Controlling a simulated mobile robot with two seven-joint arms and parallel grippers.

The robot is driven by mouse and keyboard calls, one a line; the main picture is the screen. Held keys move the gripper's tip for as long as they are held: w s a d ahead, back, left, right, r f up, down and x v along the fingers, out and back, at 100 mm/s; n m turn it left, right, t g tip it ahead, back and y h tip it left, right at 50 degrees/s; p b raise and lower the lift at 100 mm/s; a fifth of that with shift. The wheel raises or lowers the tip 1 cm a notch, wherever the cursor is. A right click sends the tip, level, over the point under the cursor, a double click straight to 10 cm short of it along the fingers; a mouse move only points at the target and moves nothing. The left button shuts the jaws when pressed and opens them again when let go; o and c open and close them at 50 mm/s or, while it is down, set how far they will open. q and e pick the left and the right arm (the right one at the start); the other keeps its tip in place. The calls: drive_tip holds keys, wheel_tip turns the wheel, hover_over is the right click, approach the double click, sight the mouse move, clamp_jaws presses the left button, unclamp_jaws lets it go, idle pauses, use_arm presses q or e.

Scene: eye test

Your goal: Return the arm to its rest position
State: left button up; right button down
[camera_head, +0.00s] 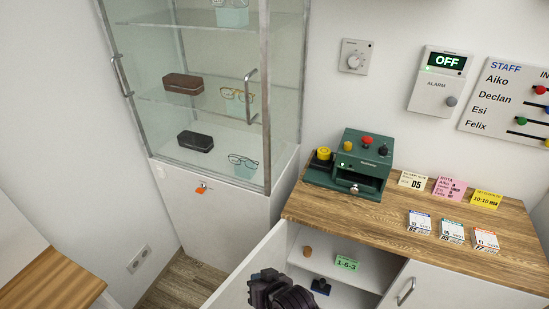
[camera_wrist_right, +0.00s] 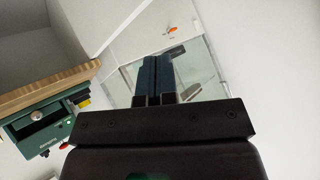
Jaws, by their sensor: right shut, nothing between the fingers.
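My right gripper (camera_head: 268,277) is dark and shows at the bottom middle of the head view, in front of the open cupboard. In the right wrist view its two fingers (camera_wrist_right: 157,75) lie together, shut with nothing between them. The gripper touches nothing that I can make out. My left gripper is in neither view.
An open white cupboard door (camera_head: 250,268) stands close to the gripper. The cupboard holds a green card "1-6-3" (camera_head: 346,263). A green machine (camera_head: 362,165) and several cards stand on the wooden counter (camera_head: 380,215). A glass cabinet (camera_head: 215,85) stands behind left.

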drive_tip(key=s+d+r+m+t+h+b, duration=0.1)
drive_tip(key=d+t+h, duration=0.15)
drive_tip(key=d, duration=0.75)
drive_tip(key=s+d+r+t+h, duration=0.1)
drive_tip(key=d+r+t, duration=0.15)
drive_tip(key=d, duration=0.85)
drive_tip(key=s+d+f+m+g+h+b, duration=0.1)
drive_tip(key=s+d+f+h, duration=0.2)
drive_tip(key=s+d, duration=0.7)
wheel_tip(320, 180, down, 3)
drive_tip(key=shift+s+d+r, duration=0.2)
drive_tip(key=shift+s+d, duration=0.2)
drive_tip(key=shift+d, duration=0.25)
